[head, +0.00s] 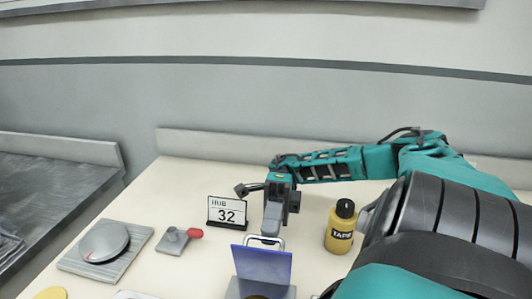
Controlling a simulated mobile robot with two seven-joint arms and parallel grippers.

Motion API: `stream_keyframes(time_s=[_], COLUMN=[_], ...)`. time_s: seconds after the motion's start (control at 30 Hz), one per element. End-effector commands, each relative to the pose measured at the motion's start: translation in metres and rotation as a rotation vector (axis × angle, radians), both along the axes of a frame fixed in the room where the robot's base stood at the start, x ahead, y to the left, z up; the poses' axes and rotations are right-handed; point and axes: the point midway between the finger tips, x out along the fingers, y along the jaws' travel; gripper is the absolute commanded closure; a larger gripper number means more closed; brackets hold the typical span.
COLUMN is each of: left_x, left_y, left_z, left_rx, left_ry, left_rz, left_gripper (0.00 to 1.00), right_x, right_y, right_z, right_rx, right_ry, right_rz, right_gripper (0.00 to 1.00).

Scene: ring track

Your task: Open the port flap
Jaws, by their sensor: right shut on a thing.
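The port flap (262,265) is a blue-purple panel at the bottom middle of the head view, standing up at a tilt. A pale wire-like handle (280,243) shows at its top edge. A grey housing (233,290) shows below it, partly cut off by the picture edge. My right gripper (270,230) points down at the handle and is shut on it. The fingertips partly hide the handle. My left gripper is not in view.
A "HUB 32" sign (227,213) stands left of my right gripper. A yellow black-capped bottle (340,230) stands to the right. A grey block with a red lever (180,238) and a round-topped grey device (104,241) are further left. The back of the table is clear.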

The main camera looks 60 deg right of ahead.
Motion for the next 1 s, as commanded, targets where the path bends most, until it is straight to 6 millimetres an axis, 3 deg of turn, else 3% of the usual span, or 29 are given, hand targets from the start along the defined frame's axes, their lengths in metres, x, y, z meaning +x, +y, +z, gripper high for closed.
stream_keyframes(time_s=[0.67, 0.7, 0.93, 1.0], left_x=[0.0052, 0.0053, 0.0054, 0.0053], left_y=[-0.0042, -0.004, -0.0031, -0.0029], left_z=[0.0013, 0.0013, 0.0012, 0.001], left_rx=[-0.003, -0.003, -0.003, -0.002], left_ry=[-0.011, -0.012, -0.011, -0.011], left_rz=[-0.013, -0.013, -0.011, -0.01], left_gripper=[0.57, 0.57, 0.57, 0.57], right_x=[0.0012, 0.0011, 0.0012, 0.0012], right_y=[-0.0042, -0.0042, -0.0041, -0.0042], right_z=[-0.0033, -0.0033, -0.0032, -0.0032], right_rx=[0.053, 0.053, 0.052, 0.052], right_ry=[0.025, 0.025, 0.025, 0.025], right_rz=[0.001, 0.001, 0.001, 0.001], right_gripper=[1.0, 0.87, 0.65, 0.64])
